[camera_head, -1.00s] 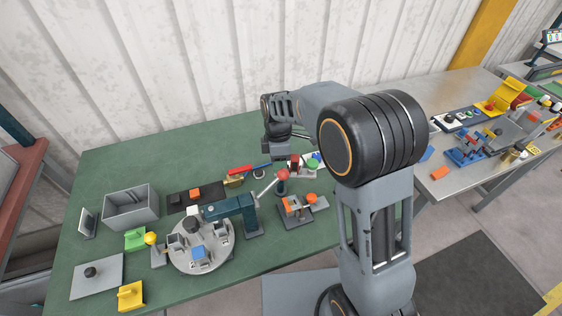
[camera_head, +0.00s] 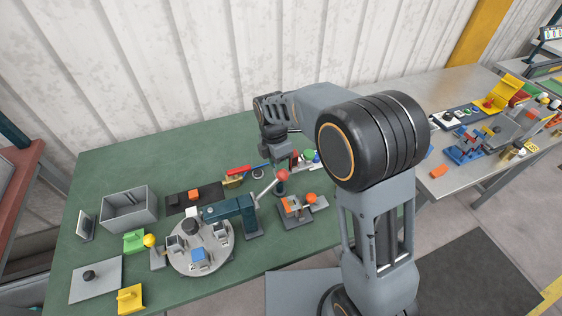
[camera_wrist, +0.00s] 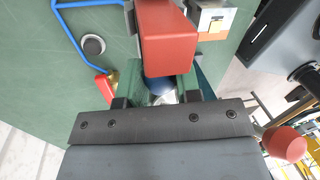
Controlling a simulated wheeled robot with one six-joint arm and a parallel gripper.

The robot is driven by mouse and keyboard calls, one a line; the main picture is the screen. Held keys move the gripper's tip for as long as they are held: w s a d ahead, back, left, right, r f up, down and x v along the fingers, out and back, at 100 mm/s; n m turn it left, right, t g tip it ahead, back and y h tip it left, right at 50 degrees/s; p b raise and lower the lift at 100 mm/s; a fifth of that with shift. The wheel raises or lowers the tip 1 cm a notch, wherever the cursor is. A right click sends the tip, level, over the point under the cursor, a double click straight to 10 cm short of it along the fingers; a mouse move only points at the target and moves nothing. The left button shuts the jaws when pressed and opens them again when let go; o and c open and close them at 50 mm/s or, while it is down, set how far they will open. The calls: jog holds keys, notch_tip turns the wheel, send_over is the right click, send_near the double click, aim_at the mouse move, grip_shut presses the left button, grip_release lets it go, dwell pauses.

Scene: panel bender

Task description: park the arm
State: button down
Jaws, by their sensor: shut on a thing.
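My arm reaches from the right across the green bench, and my gripper (camera_head: 275,158) hangs above its back right part. In the wrist view my gripper (camera_wrist: 166,82) is shut on a red block (camera_wrist: 168,42), which hides the fingertips. A dark blue rounded part (camera_wrist: 168,84) shows just below the block, between the fingers; I cannot tell whether it belongs to it. The bender's lever (camera_head: 265,188) with its red ball is close below my gripper. A red ball knob (camera_wrist: 286,143) shows at the right of the wrist view.
A teal bender (camera_head: 235,208) stands by a round grey turntable (camera_head: 185,258). A grey bin (camera_head: 112,220), a green block (camera_head: 134,241) and a yellow block (camera_head: 129,298) are at the left. A fixture with an orange knob (camera_head: 311,198) is to the right. A steel table (camera_head: 460,190) holds several parts.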

dwell(0.5)
jog(key=c, duration=0.8)
grip_release()
jog(key=shift+r, duration=0.15)
jog(key=r, duration=0.4)
jog(key=w+a+r, duration=0.1)
jog(key=r, duration=0.4)
jog(key=w+r, duration=0.1)
jog(key=r, duration=0.3)
jog(key=shift+w+a+r, duration=0.15)
